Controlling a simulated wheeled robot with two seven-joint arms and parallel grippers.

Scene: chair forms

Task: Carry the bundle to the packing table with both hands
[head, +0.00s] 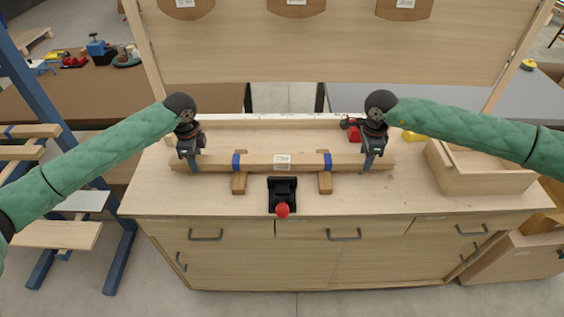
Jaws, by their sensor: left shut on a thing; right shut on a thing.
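The bundle (260,162) is a long set of pale wooden pieces with two blue bands and a white label at its middle. It lies level across two small wooden rests (239,184) on a wooden cabinet bench. My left gripper (193,164) is shut on the bundle near its left end. My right gripper (369,162) is shut on it near its right end. I cannot tell whether the bundle touches the rests. I cannot tell which surface in view is the packing table.
A black clamp with a red knob (282,209) stands at the bench's front edge. An open wooden box (485,172) sits on the right. A red object (354,133) is behind my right gripper. A blue rack (70,150) stands left. An upright panel (300,45) rises behind.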

